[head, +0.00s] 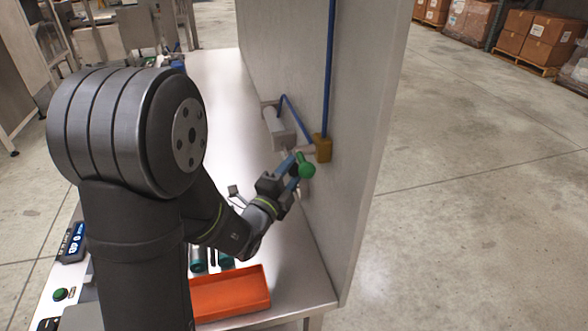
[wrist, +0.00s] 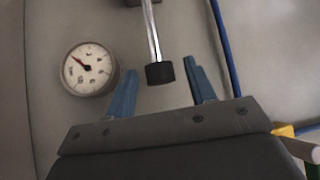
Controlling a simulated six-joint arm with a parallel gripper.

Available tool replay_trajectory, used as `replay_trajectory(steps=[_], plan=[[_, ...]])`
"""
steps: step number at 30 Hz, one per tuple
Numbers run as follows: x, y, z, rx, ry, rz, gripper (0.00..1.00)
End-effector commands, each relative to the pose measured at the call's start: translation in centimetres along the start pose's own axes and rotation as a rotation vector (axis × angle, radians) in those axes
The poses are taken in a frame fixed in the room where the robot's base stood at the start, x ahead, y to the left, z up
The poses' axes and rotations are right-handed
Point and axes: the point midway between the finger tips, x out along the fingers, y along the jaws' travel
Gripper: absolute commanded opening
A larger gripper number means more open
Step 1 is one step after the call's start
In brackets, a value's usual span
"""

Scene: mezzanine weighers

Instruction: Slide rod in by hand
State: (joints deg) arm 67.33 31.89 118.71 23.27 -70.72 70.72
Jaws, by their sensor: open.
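A shiny rod (wrist: 150,35) with a black end cap (wrist: 159,73) comes down from the top of the wrist view, out of a part mostly cut off by the edge. My gripper (wrist: 160,72) is open, with one blue finger on each side of the black cap and a visible gap to each. Whether the cap lies at the same depth as the fingertips I cannot tell. In the head view my gripper (head: 290,174) is close to the upright grey panel, beside a grey cylinder (head: 283,130) mounted there. The rod is hard to make out in that view.
A round gauge (wrist: 90,69) is left of the fingers. An orange tray (head: 230,291) stands at the bench's front. The bench beyond is mostly clear.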

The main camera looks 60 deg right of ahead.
Motion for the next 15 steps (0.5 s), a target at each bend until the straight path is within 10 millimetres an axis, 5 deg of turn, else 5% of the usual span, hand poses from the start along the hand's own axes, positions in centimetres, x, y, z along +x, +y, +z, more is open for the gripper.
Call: replay_trajectory(steps=[15], plan=[[1.9,0.0,0.0,-0.001,0.000,0.001,0.48]])
